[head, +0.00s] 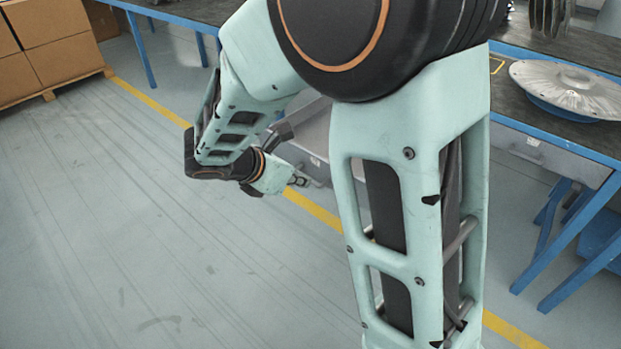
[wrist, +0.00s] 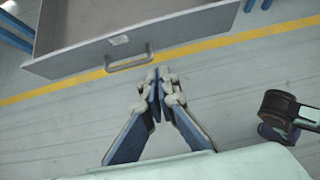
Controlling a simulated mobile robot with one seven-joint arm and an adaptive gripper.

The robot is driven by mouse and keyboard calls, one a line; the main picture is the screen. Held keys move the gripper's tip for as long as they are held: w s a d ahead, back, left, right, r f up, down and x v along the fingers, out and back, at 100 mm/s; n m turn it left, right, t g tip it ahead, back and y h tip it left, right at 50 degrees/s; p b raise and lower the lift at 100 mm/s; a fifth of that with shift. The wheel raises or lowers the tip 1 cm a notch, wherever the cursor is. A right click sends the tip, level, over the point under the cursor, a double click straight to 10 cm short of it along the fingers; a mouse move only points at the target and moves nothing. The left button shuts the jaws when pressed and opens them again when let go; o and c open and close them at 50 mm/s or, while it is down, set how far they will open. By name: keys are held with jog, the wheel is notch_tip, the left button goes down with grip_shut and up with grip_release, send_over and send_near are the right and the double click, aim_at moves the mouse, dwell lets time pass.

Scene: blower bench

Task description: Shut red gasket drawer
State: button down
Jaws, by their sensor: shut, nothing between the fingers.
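A grey drawer (wrist: 75,60) stands pulled open in the wrist view, with a bar handle (wrist: 130,62) and a small pale label on its front. The visible part of its inside looks empty. No red shows on it, and I cannot read the label. My gripper (wrist: 160,73) is shut and empty, its fingertips close in front of the drawer front, just right of the handle; I cannot tell if they touch. In the head view my gripper (head: 299,181) is by the front of the open drawer (head: 314,136), which my arm partly hides.
A dark-topped bench (head: 600,140) with blue legs runs along the right. It has another grey drawer (head: 560,160), apparently shut, and a round metal part (head: 570,88) on top. Cardboard boxes (head: 62,55) stand at the upper left. The floor at left is clear.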

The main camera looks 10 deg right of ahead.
aim_at(335, 179)
jog(key=b+x, duration=0.3)
jog(key=x, duration=0.6)
jog(key=shift+f, duration=0.15)
jog(key=shift+w+d+r+b, duration=0.15)
jog(key=shift+w+d+b, duration=0.05)
jog(key=shift+w+d, duration=0.5)
jog(key=shift+w+d+r+b, duration=0.2)
jog(key=shift+w+d, duration=0.25)
jog(key=shift+d, duration=0.4)
